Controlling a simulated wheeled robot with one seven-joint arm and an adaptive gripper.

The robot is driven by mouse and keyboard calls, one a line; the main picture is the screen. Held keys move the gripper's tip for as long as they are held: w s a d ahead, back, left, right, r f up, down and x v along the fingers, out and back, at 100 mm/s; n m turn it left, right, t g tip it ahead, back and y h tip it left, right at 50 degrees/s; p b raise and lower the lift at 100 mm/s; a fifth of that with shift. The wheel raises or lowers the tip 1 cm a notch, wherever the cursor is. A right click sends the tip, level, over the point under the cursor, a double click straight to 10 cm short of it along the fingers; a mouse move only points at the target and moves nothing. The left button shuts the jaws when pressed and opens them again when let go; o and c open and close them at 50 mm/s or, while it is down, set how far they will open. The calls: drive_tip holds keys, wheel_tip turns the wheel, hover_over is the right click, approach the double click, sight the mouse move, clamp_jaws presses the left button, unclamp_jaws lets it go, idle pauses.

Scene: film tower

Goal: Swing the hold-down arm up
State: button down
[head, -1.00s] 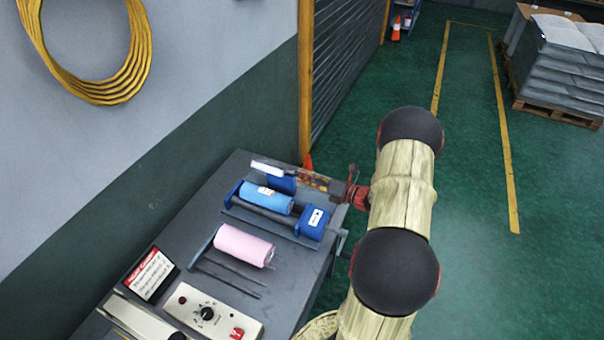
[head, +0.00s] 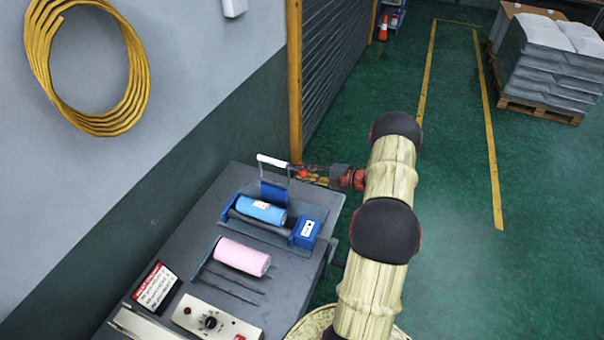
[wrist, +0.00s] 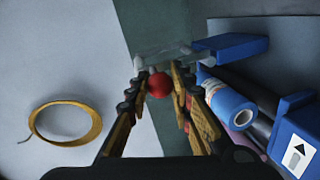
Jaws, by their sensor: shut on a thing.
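The hold-down arm (head: 272,160), with a white bar and thin grey side rods, stands raised above a blue bracket (head: 273,193) at the back of the film station. It also shows in the wrist view (wrist: 165,51). Its red ball knob (wrist: 159,85) sits between my fingers. My gripper (head: 306,173) is shut on this knob, at the right side of the arm; the fingers partly hide the knob in the head view. A blue film roll (head: 261,212) lies in the blue-ended holder (head: 306,232) in front of the bracket, apart from the white bar.
A pink roll (head: 242,256) lies nearer on the grey table (head: 215,213), beside a control box (head: 205,317) and a red-and-white sign (head: 156,287). The wall with a yellow hose coil (head: 137,60) is at left.

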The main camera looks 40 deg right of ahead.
drive_tip(key=shift+w+d+f+m, duration=0.15)
drive_tip(key=shift+w+d+m, duration=0.05)
drive_tip(key=shift+d+m, duration=0.4)
drive_tip(key=c, duration=1.6)
unclamp_jaws()
drive_tip(key=shift+o, duration=0.2)
drive_tip(key=v, duration=1.1)
drive_tip(key=shift+s+d, duration=0.3)
drive_tip(key=shift+s, duration=0.05)
